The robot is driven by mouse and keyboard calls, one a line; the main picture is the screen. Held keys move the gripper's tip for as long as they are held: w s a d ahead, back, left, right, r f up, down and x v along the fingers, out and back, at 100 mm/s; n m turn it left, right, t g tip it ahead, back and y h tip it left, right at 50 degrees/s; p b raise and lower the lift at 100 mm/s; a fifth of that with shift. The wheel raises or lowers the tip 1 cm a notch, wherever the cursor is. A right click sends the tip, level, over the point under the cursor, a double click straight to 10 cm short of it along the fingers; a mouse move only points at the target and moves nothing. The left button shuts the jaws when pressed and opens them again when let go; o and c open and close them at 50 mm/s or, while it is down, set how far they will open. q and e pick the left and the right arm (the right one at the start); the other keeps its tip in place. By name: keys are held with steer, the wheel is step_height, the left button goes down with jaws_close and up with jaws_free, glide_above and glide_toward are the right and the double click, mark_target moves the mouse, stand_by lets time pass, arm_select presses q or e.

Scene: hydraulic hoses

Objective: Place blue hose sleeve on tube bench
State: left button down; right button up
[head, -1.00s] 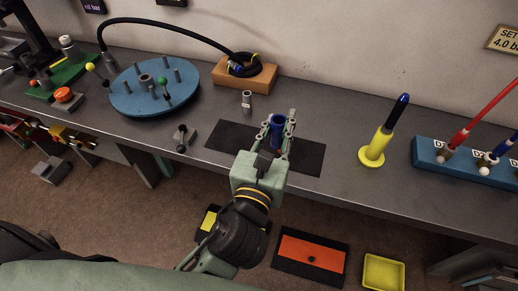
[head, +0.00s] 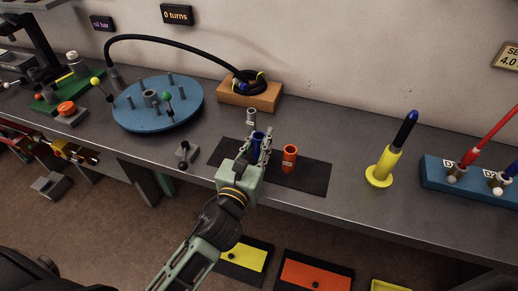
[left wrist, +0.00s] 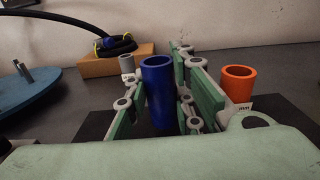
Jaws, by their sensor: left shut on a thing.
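My left gripper (head: 257,146) is shut on the blue hose sleeve (head: 257,138), a short upright tube over the left part of the black mat (head: 315,176) on the grey bench (head: 335,148). In the left wrist view the blue sleeve (left wrist: 158,95) stands upright between the green-padded fingers (left wrist: 166,100). I cannot tell whether its foot touches the mat. An orange sleeve (head: 289,157) stands upright on the mat to the right of my gripper. It also shows in the left wrist view (left wrist: 238,85). My right gripper is not in view.
A small grey fitting (head: 251,117) stands just behind the blue sleeve. Behind it is an orange-brown block (head: 262,99) with a coiled black hose. A blue round plate with pegs (head: 150,119) is at left. A yellow stand (head: 383,166) is at right. Bench between mat and stand is clear.

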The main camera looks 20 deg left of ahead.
arm_select(q)
steer(key=shift+f, duration=0.9)
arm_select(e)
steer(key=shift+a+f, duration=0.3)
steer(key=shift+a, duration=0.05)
arm_select(q)
steer(key=shift+f, duration=0.15)
steer(key=c, duration=1.5)
jaws_free()
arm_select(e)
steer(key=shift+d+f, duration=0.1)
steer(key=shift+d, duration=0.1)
